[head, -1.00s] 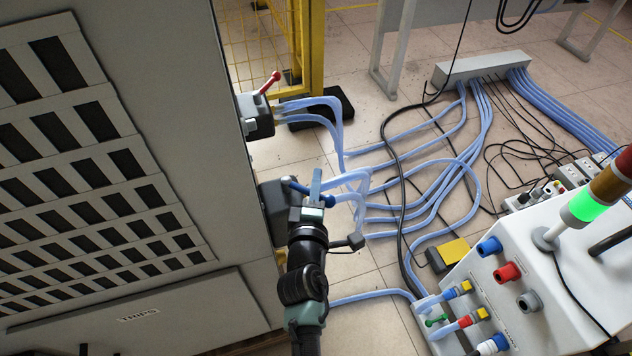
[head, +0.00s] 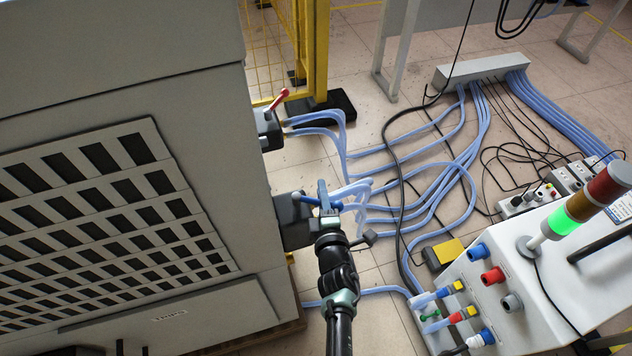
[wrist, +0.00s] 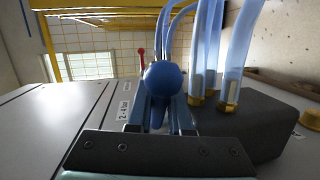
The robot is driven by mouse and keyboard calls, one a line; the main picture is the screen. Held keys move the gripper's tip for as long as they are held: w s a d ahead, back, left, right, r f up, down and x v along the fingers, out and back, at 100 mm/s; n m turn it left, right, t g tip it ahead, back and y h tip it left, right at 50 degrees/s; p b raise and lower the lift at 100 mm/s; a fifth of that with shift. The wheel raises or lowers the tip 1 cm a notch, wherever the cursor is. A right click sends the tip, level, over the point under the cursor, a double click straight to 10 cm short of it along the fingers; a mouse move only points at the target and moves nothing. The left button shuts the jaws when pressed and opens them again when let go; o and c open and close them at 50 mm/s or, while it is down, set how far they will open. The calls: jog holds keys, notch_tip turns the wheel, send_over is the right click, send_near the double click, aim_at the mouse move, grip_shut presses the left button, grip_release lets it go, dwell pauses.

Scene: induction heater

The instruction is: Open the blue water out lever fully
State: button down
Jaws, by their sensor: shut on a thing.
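The blue lever (head: 334,203) is on the dark valve block (head: 291,222) at the cabinet's side in the head view. In the wrist view its round blue knob (wrist: 164,78) stands up between the fingers, with the blue stem below it. My gripper (wrist: 160,112) is shut on the blue lever, with one finger on each side of the stem. In the head view my gripper (head: 325,208) is at the lever and partly covers it. The lever's pivot is hidden, so I cannot tell its exact angle.
A red lever (head: 279,99) sits on another valve block (head: 266,128) farther back. Pale blue hoses (head: 355,192) run right from both blocks. The grey cabinet (head: 213,130) stands close on the left. A white console (head: 545,285) with coloured connectors is at the right.

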jog(key=shift+w+a+f+n+g+y+b, duration=0.1)
jog(key=shift+w+a+n+g+y+b, duration=0.15)
jog(key=shift+w+n+g+y+b, duration=0.6)
jog(key=shift+w+a+r+n+g+y+b, duration=0.1)
jog(key=shift+a+n+g+y+b, duration=0.15)
jog(key=shift+n+y+b, duration=1.05)
jog(key=shift+w+a+f+n+g+y+b, duration=0.1)
jog(key=shift+w+a+n+g+y+b, duration=0.35)
jog(key=shift+n+y, duration=1.3)
jog(key=shift+d+m+y, duration=0.15)
jog(key=shift+m+y, duration=0.25)
jog(key=shift+y, duration=0.2)
jog(key=c, duration=1.1)
grip_release()
jog(key=shift+w, duration=0.1)
